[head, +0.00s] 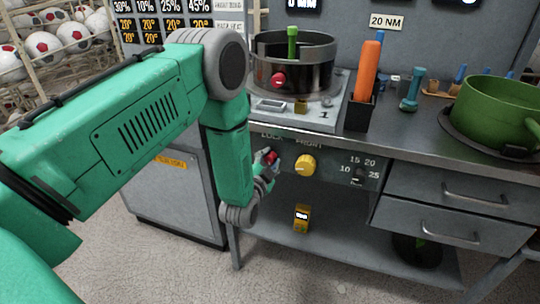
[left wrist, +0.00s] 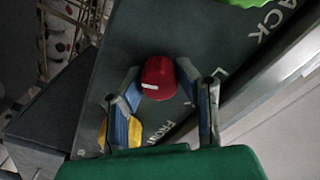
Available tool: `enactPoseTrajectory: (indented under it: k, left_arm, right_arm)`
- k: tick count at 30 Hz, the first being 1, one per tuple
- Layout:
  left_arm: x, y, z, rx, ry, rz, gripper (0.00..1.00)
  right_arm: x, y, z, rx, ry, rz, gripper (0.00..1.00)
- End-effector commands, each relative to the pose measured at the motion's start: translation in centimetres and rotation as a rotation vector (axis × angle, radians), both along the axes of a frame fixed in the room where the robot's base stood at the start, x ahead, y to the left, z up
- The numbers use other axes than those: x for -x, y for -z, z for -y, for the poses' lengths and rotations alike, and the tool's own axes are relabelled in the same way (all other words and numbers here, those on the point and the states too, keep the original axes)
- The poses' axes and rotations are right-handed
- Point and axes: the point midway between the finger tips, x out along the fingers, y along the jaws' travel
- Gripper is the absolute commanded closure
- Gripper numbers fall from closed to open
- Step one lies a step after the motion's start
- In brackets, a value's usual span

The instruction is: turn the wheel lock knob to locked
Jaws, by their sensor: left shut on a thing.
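The red wheel lock knob (head: 271,157) sits on the dark front panel of the bench, below lettering my arm partly covers. In the left wrist view the same red knob (left wrist: 160,76) shows a white mark on its left side. My left gripper (head: 265,169) is at the knob, its fingers on either side of it and shut on it. The wrist view shows the fingers (left wrist: 170,96) flanking the knob, with panel lettering beside them, partly hidden. My right gripper is not in view.
A yellow knob (head: 305,165) sits just right of the red one, then a black dial (head: 357,177) marked with numbers. The bench top above holds a round metal drum (head: 290,70), an orange-handled tool (head: 367,65) and a green pot (head: 495,105). Drawers (head: 450,190) are at right.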

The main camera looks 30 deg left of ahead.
Motion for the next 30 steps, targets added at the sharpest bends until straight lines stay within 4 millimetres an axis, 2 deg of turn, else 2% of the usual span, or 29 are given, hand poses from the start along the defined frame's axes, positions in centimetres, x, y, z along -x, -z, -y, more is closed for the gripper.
enactPoseTrajectory:
  k: [1,12,30]
  left_arm:
    - [-0.33,-0.49,0.26,-0.039,0.007,0.003,1.00]
    - [-0.30,-0.26,0.22,-0.242,0.004,-0.049,1.00]
    - [-0.22,-0.01,0.20,-0.300,0.003,-0.069,1.00]
  right_arm:
    - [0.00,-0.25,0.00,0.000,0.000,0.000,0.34]
    - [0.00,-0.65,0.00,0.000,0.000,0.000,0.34]
    - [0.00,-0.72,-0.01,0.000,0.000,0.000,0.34]
